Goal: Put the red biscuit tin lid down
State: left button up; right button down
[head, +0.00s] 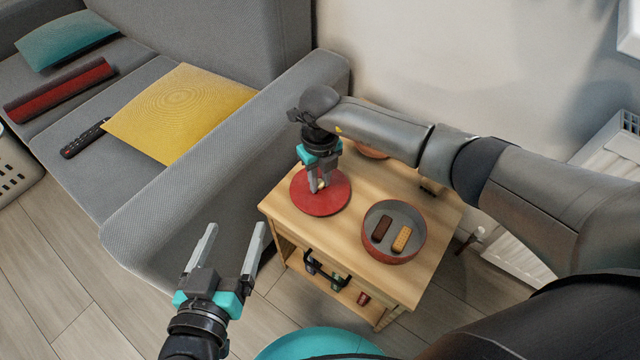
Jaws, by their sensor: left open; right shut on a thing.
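The red biscuit tin lid (326,203) is a flat red disc at the left end of the wooden side table. My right gripper (318,190) points down over the lid and is shut on its knob, which the fingers partly hide. The lid looks level and at or very near the tabletop; I cannot tell whether it touches. The open tin (393,257) stands to its right with a dark biscuit (382,228) and a golden biscuit (402,240) inside. My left gripper (233,232) is open and empty, in front of the sofa, left of the table.
A terracotta-coloured item (372,152) sits behind my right arm. The grey sofa arm (215,170) borders the table's left. A radiator (600,150) is at right.

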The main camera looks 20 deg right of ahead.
pick_arm(q)
jog(key=shift+s+d+r+t+b, duration=0.3)
jog(key=shift+d+r+t, duration=0.15)
jog(key=shift+t, duration=0.35)
pick_arm(e)
jog(key=shift+f, duration=0.7)
jog(key=shift+f, duration=0.15)
jog(key=c, duration=0.7)
grip_release()
pick_arm(q)
jog(key=shift+r+h, duration=0.1)
jog(key=shift+h, duration=0.2)
